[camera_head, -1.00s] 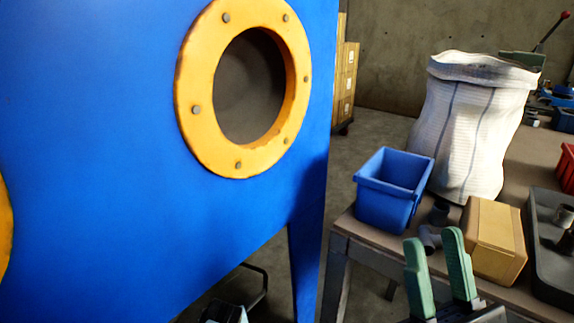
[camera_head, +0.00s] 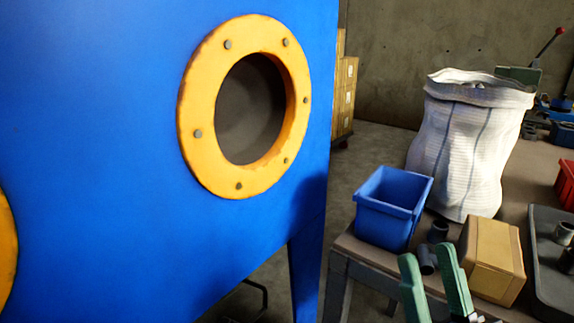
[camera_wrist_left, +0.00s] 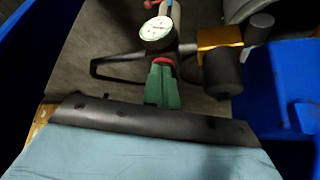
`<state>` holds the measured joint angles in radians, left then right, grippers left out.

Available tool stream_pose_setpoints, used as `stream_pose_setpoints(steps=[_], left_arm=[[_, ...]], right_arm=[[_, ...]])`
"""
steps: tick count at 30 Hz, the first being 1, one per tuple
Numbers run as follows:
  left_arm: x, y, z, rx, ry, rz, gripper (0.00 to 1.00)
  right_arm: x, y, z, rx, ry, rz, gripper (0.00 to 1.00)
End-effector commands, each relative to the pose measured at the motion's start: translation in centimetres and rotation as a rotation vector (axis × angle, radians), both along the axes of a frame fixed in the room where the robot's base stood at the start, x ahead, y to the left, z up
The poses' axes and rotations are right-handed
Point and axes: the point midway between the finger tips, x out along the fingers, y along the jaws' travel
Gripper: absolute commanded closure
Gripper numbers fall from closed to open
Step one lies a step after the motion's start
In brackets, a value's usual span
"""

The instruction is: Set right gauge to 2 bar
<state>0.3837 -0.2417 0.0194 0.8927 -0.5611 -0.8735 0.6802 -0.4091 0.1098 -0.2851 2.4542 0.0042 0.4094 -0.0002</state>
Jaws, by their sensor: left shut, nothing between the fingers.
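In the left wrist view, a round gauge (camera_wrist_left: 158,31) with a white dial and dark rim faces the camera; its reading is too small to tell. A red round part (camera_wrist_left: 163,61) sits just below it, at the tips of my left gripper (camera_wrist_left: 163,67). The left gripper's green fingers are together with nothing between them; whether they touch the red part I cannot tell. My right gripper (camera_head: 426,252) stands open and empty at the bottom right of the head view. The head view shows no gauge and not the left gripper.
A brass block (camera_wrist_left: 219,38) with black fittings is right of the gauge. The blue cabinet (camera_head: 110,150) with yellow-ringed port (camera_head: 195,165) fills the left. On the bench are a blue bin (camera_head: 390,215), a cardboard box (camera_head: 491,260) and a white sack (camera_head: 462,150).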

Motion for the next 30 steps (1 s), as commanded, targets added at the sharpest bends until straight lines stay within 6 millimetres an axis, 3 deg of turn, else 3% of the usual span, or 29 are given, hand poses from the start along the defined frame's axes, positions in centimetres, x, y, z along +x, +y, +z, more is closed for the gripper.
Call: stream_pose_setpoints(steps=[17,26,30], left_arm=[[-0.1,0.0,6.0,-0.001,0.001,0.001,1.00],[-0.1,0.0,5.8,-0.001,0.002,0.001,1.00],[-1.2,0.6,5.5,-0.003,0.003,0.007,1.00]], right_arm=[[0.0,0.0,6.0,0.000,0.000,0.000,0.64],[0.1,0.0,5.8,-0.002,0.003,-0.001,0.64],[1.8,1.0,3.9,-0.084,0.079,-0.035,0.64]])
